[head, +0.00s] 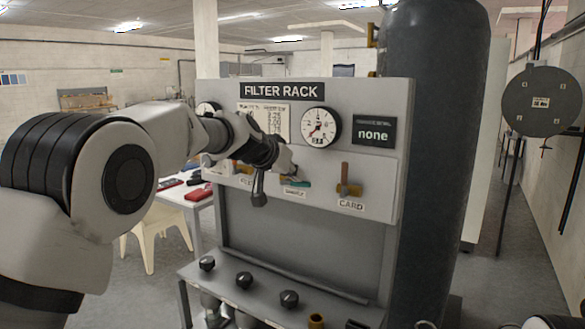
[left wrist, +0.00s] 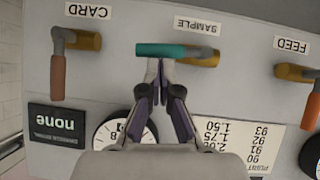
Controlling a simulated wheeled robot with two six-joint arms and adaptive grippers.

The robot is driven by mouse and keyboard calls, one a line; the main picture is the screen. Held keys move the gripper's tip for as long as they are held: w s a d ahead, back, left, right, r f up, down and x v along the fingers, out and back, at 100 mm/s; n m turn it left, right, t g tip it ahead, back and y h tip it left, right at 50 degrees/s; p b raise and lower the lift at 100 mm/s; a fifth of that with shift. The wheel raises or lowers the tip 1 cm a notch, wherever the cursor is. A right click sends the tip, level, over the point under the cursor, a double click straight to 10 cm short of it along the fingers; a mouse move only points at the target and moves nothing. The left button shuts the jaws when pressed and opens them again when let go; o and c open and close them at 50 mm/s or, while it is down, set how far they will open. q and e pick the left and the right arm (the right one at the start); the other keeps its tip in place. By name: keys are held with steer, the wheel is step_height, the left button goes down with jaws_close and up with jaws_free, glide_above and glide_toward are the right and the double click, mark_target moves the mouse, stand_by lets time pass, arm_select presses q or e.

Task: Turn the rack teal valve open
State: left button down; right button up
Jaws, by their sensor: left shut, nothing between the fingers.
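The teal valve handle (head: 297,183) is in the middle of the filter rack's panel (head: 375,185), above the SAMPLE label. It lies level, pointing right from its brass body in the head view. In the left wrist view, which is upside down, the teal handle (left wrist: 163,50) points left from the brass body (left wrist: 203,57). My left gripper (head: 284,168) is at the panel by this handle. In the wrist view its fingertips (left wrist: 159,70) are together and empty, right at the handle's edge; I cannot tell whether they touch.
Gauges (head: 320,128) sit above. A ledge with black knobs (head: 244,279) juts out below. A tall dark tank (head: 435,120) stands right of the rack.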

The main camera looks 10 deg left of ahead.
steer(key=shift+s+f+b, duration=0.1)
steer(key=shift+f+b, duration=0.85)
steer(key=shift+b, duration=0.05)
